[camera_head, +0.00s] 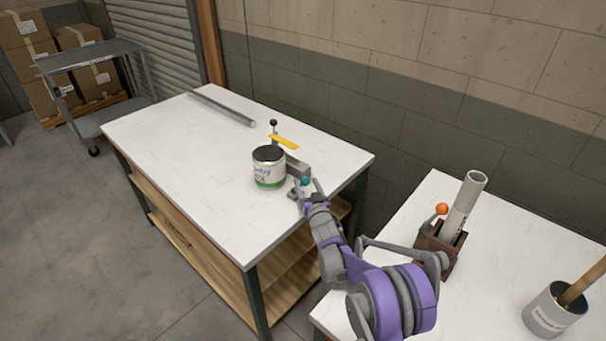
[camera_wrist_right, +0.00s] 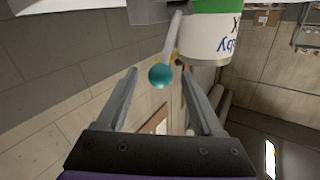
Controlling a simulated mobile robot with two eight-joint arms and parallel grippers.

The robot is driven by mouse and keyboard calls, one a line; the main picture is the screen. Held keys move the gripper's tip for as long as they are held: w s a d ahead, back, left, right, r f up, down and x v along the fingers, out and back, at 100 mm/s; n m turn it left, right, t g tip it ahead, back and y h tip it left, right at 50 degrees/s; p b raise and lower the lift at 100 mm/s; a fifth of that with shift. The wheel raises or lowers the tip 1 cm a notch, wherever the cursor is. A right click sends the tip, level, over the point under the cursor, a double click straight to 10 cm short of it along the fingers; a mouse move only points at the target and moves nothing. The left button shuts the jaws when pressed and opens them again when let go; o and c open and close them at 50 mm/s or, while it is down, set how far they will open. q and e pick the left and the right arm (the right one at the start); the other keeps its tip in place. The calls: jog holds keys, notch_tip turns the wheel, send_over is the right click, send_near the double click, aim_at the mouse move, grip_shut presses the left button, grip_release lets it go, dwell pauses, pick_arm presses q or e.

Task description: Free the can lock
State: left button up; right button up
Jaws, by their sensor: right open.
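A white and green labelled can (camera_head: 268,170) with a dark open top stands upright on the white table. A grey metal block (camera_head: 298,168) is beside it, with a teal ball knob (camera_head: 305,181) on a lever. My right gripper (camera_head: 303,189) is open at this knob. In the right wrist view the teal knob (camera_wrist_right: 160,76) appears between the open fingers (camera_wrist_right: 160,66), with no visible grip on it. Its grey lever rod (camera_wrist_right: 172,36) rises towards the block, and the can (camera_wrist_right: 210,38) is just right of it, upside down in that view. My left gripper is not in view.
A yellow strip (camera_head: 284,141) and a black-knobbed lever (camera_head: 273,123) are behind the can. A grey bar (camera_head: 222,108) lies along the table's back. A second table (camera_head: 490,255) at right carries an orange-knobbed holder (camera_head: 438,246) with a tube, and a grey pot (camera_head: 552,312).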

jog(key=w, duration=0.2)
jog(key=w+a, duration=0.1)
jog(key=w, duration=0.2)
jog(key=shift+p, duration=0.4)
grip_shut()
dwell(1.0)
